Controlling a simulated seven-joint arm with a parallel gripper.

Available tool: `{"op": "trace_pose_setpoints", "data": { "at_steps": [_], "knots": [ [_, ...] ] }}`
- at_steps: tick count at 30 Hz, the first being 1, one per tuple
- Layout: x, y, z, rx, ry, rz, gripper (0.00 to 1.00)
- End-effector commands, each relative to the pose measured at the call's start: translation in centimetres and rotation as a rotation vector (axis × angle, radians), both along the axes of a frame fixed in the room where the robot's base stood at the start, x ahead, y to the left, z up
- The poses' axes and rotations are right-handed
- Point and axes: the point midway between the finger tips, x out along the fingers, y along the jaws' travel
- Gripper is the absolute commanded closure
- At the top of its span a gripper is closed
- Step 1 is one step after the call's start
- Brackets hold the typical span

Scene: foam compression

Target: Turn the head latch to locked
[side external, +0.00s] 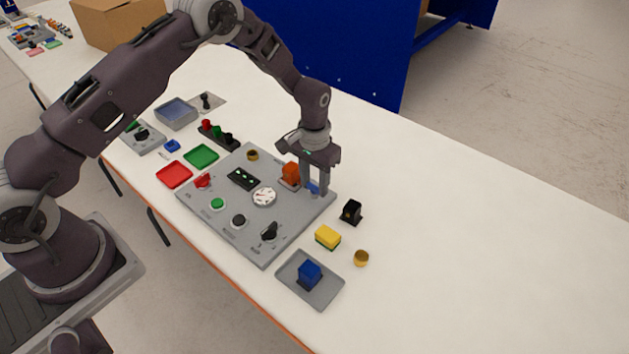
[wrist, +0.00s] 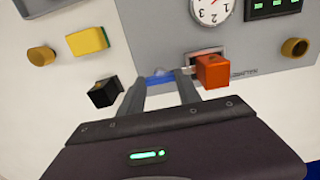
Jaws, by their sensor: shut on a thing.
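The grey panel (side external: 245,225) lies flat on the white table. A blue part (side external: 313,188), seemingly the head latch, sits at the panel's far right corner beside an orange block (side external: 291,173). My gripper (side external: 314,192) points down over that corner with its fingers around the blue part. In the wrist view, my gripper (wrist: 164,80) is shut on the blue part (wrist: 158,74), which shows only as a small strip between and beyond the fingertips. The orange block (wrist: 212,71) stands just right of the fingers. The latch's angle and any lock mark cannot be made out.
A black block (side external: 351,212), a yellow block (side external: 327,237) and a brass cylinder (side external: 361,258) stand on the table close to the panel. A grey tray (side external: 327,292) holds a blue block (side external: 309,274). The table right of these is clear.

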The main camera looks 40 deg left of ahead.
Motion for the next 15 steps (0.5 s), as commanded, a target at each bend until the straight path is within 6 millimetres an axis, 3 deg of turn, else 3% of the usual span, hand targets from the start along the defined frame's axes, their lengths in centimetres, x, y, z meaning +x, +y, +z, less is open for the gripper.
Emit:
{"op": "trace_pose_setpoints", "data": {
  "at_steps": [8, 9, 11, 15],
  "knots": [
    [0.01, 0.03, 0.04, 0.000, 0.000, 0.003, 1.00],
    [0.01, 0.03, 0.04, 0.000, 0.000, 0.003, 0.52],
    [0.01, 0.03, 0.03, 0.000, 0.000, 0.003, 0.40],
    [0.01, 0.01, 0.02, 0.000, 0.000, 0.002, 0.38]
  ]
}}
